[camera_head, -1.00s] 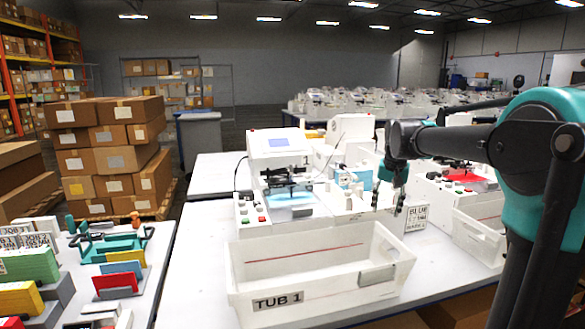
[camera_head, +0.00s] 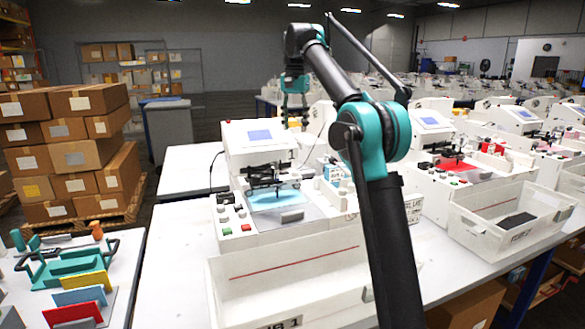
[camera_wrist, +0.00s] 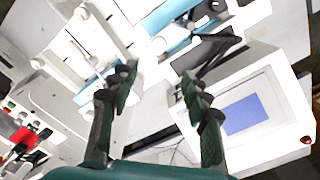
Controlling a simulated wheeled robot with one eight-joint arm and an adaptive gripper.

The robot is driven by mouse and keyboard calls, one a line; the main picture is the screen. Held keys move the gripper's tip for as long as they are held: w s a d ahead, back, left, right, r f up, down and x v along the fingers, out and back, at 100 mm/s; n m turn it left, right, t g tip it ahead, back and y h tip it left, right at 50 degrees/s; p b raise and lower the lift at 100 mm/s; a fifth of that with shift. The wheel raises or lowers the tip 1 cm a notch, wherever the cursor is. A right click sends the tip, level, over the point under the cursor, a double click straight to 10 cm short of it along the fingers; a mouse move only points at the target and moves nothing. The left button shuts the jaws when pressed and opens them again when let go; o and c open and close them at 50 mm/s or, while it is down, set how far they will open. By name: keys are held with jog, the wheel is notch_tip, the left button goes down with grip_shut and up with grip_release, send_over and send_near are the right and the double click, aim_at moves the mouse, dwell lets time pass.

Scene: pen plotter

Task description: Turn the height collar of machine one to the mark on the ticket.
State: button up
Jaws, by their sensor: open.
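Machine one (camera_head: 232,163) is a white plotter with a blue screen (camera_head: 259,136), a black pen head (camera_head: 264,173) and a pale blue sheet (camera_head: 272,199) on its bed. I cannot pick out its height collar or any mark on it. A ticket (camera_head: 413,208) stands to the machine's right, mostly hidden by my arm, and its text is unreadable. My gripper (camera_head: 294,110) is open and empty, raised near the machine's upper right. In the wrist view my spread fingers (camera_wrist: 160,82) hang above white machine parts, with a screen (camera_wrist: 243,114) to their right.
Tub 1 (camera_head: 222,300), a white bin, stands in front of machine one. Another machine (camera_head: 431,155) and its tub (camera_head: 482,236) stand to the right.

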aim_at(295, 171)
notch_tip(295, 171, down, 16)
dwell(0.6)
jog(key=shift+c, duration=0.6)
grip_shut()
